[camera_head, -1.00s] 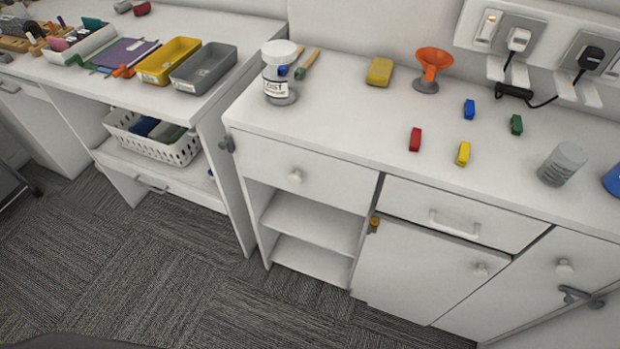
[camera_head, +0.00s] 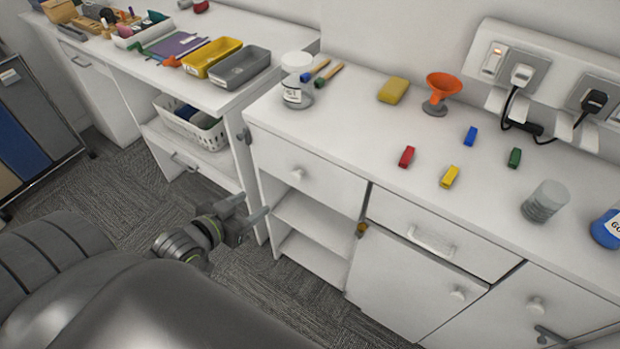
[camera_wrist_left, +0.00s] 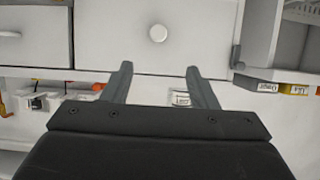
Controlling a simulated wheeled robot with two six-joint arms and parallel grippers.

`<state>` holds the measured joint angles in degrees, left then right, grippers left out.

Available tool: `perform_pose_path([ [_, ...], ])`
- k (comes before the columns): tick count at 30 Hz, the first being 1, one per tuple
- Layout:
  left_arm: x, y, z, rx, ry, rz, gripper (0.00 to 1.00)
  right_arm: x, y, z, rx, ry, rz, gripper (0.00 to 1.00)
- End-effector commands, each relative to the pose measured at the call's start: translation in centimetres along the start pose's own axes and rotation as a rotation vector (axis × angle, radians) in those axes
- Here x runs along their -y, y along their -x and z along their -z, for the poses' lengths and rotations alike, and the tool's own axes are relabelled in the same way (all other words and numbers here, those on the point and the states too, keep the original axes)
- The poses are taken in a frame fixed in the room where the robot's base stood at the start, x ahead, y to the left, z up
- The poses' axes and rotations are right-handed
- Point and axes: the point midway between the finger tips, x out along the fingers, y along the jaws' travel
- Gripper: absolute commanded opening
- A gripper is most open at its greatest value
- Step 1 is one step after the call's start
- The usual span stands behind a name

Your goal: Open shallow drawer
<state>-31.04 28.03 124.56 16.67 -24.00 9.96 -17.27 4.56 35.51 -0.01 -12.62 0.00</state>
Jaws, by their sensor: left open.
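The counter front has two drawers side by side. The left white drawer (camera_head: 325,186) has a round knob (camera_head: 297,174). The right drawer (camera_head: 400,219) has a bar handle (camera_head: 431,241). Both look shut; I cannot tell which one is called shallow. My left gripper (camera_head: 254,204) is open and empty, in front of and below the knob drawer, apart from it. In the left wrist view the knob (camera_wrist_left: 157,33) shows just beyond and between the two fingertips (camera_wrist_left: 159,68). My right gripper is not in view.
Open shelves (camera_head: 312,222) lie below the knob drawer, and a cupboard door (camera_head: 400,285) is beside them. A jar (camera_head: 297,82), a funnel (camera_head: 441,92) and small blocks stand on top. A basket (camera_head: 190,125) sits under the left desk.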

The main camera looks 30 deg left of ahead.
Motion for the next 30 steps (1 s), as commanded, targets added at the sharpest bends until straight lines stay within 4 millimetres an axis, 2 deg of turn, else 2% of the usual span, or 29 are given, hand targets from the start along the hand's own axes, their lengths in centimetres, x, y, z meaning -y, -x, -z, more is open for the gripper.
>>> perform_pose_path([
  [4,-0.2,-0.4,0.6,-0.01,0.001,-0.007,0.53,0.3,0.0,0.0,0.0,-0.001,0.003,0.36],
  [8,-0.2,-2.1,0.6,-0.011,0.001,-0.006,0.53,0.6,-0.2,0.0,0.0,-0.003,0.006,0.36],
  [24,-0.3,-12.8,0.7,-0.009,0.0,-0.006,0.53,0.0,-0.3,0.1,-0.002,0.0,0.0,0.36],
  [30,-0.3,-15.7,0.7,-0.008,0.0,-0.006,0.53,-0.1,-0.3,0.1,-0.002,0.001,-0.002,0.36],
])
